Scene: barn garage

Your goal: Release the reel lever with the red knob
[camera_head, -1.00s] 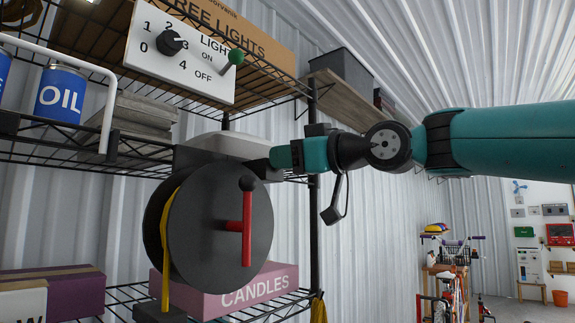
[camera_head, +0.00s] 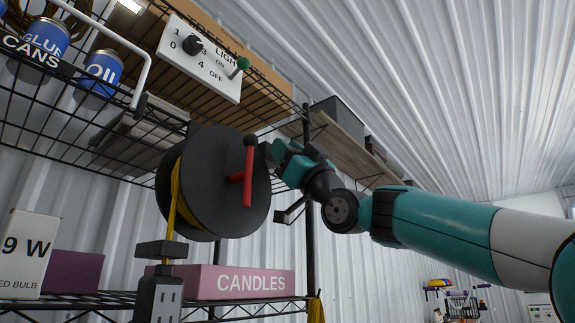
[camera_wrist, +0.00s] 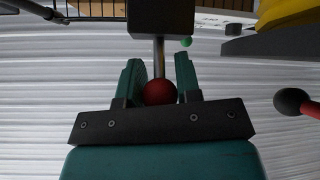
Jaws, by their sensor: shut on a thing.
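In the wrist view a red knob (camera_wrist: 159,93) sits on the end of a short metal rod (camera_wrist: 158,55) that comes from a dark block (camera_wrist: 161,17). My gripper (camera_wrist: 158,68) has its two teal fingers on either side of the knob and is shut on it. In the head view my gripper (camera_head: 270,153) reaches in from the right, at the right edge of the black cable reel (camera_head: 203,180). The red knob is hidden there. The reel's red crank arm (camera_head: 248,180) has a black handle knob, seen also in the wrist view (camera_wrist: 289,101).
A panel (camera_head: 208,60) with a dial and a green-knobbed switch is above the reel. Blue cans (camera_head: 103,72) stand on the upper wire shelf. A pink candles box (camera_head: 215,283) lies below the reel. A black socket block (camera_head: 160,285) hangs from the yellow cord.

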